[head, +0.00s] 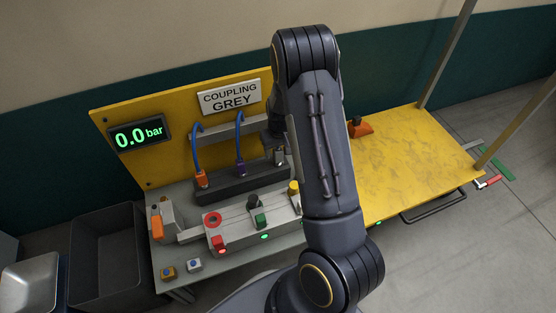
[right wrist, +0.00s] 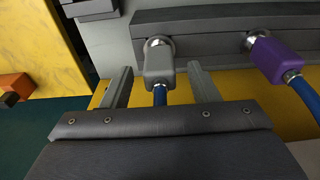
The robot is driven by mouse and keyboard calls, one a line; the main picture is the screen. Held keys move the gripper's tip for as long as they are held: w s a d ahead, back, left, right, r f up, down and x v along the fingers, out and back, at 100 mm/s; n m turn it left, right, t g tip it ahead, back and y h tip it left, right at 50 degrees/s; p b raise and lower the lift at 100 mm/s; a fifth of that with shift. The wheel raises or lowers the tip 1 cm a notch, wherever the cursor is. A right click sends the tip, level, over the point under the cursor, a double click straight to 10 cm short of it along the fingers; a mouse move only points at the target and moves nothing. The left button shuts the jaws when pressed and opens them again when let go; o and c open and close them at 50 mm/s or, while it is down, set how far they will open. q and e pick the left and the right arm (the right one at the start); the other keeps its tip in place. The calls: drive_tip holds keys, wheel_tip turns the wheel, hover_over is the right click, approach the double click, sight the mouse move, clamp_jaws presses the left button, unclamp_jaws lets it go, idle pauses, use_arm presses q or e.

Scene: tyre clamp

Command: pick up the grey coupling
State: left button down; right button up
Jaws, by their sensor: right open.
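The grey coupling (right wrist: 159,60) is plugged onto a metal fitting on the dark rack, with a blue hose running from it, in the right wrist view. My right gripper (right wrist: 159,74) is open, with one finger on each side of the coupling and visible gaps to both. In the head view the grey coupling (head: 279,156) shows small at the right end of the rack (head: 233,188), beside my right arm, which hides part of that area. My left gripper is not in view.
A purple coupling (right wrist: 275,58) sits beside the grey one on the same rack. An orange coupling (head: 200,178) is farther left in the head view. A sign (head: 230,97) reads "COUPLING GREY"; a display (head: 139,134) reads 0.0 bar. A control box (head: 235,228) stands in front.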

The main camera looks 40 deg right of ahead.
wheel_tip(320, 180, down, 2)
drive_tip(key=shift+w+f, duration=0.15)
drive_tip(key=shift+f, duration=0.05)
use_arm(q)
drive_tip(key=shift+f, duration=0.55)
use_arm(e)
drive_tip(key=c, duration=1.1)
drive_tip(key=shift+r, duration=0.1)
